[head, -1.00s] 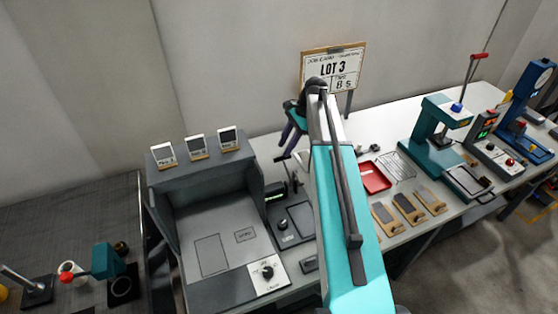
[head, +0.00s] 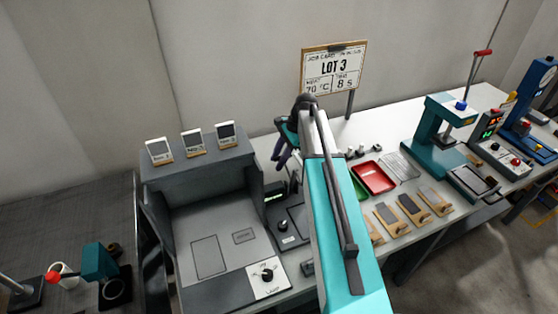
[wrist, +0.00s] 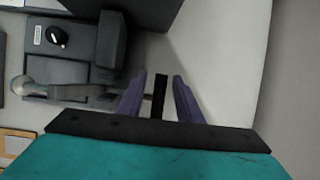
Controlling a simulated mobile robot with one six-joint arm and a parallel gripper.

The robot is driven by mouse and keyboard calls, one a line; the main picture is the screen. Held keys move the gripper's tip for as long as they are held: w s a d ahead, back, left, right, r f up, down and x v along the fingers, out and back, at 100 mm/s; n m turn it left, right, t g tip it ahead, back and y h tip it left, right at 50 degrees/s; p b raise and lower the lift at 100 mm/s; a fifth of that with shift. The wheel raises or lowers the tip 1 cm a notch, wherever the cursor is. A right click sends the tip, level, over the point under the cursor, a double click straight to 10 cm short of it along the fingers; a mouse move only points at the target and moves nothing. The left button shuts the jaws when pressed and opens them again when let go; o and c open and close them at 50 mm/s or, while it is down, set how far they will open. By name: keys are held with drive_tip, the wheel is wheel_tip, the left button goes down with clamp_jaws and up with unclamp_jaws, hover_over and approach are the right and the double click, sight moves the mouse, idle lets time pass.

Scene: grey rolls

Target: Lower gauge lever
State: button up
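The grey gauge (head: 291,222), with a small green display and a black knob, stands right of the grey booth; my arm partly hides it. In the wrist view its knob panel (wrist: 58,36) and dark block lie at upper left. Below them a grey bar with a pale rounded end (wrist: 50,90) reaches left; I cannot tell if this is the lever. My gripper (head: 279,152) is above and behind the gauge. In the wrist view its purple fingers (wrist: 160,84) are apart. A narrow black bar (wrist: 159,98) shows between them; contact is unclear.
The grey booth (head: 205,215) with three small cards on top stands left. A red tray (head: 374,178), a green tray (head: 358,187) and wooden sample boards (head: 411,208) lie right of my arm. The lot sign (head: 333,72) stands behind. Pale bench surface is clear behind the gauge.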

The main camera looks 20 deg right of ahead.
clamp_jaws()
drive_tip(key=shift+d, duration=0.1)
